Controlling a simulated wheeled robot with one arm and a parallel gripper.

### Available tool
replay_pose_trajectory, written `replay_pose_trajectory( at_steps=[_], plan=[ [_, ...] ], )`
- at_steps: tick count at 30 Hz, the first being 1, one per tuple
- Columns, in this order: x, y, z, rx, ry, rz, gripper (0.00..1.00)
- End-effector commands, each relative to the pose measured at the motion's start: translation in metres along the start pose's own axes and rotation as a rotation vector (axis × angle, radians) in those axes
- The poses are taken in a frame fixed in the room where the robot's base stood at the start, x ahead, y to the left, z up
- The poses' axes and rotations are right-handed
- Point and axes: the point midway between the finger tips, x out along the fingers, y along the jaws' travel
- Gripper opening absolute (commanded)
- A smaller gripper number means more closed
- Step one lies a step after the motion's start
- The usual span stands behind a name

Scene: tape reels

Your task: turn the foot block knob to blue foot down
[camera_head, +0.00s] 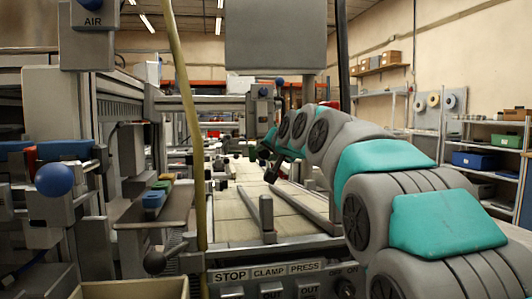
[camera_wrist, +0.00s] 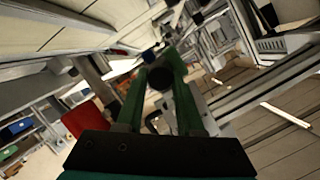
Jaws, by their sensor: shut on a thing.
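In the wrist view my gripper (camera_wrist: 160,88) has its two green fingers on either side of a dark round knob (camera_wrist: 160,76), and it is shut on it. A small blue part shows just behind the knob. In the head view my gripper (camera_head: 264,152) is far off at the end of my arm, in front of a grey block (camera_head: 262,108) with a blue ball on top. The knob itself is too small and hidden there to make out. I cannot tell which way the knob is turned or which foot is down.
A pale machine bed (camera_head: 235,200) with metal rails lies below my arm. A panel marked STOP, CLAMP and PRESS (camera_head: 270,272) is at the front. A large blue ball knob (camera_head: 54,180) and colored blocks (camera_head: 158,194) are at left. Shelves (camera_head: 480,160) stand at right.

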Motion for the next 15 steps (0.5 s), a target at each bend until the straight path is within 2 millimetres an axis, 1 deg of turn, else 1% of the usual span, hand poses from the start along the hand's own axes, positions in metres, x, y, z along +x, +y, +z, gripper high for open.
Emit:
replay_pose_trajectory(
  at_steps=[6, 15],
  plan=[
    [0.0000, 0.0004, -0.0002, 0.040, 0.000, -0.009, 0.00],
    [0.0000, 0.0005, -0.0004, 0.046, 0.001, -0.011, 0.00]
  ],
)
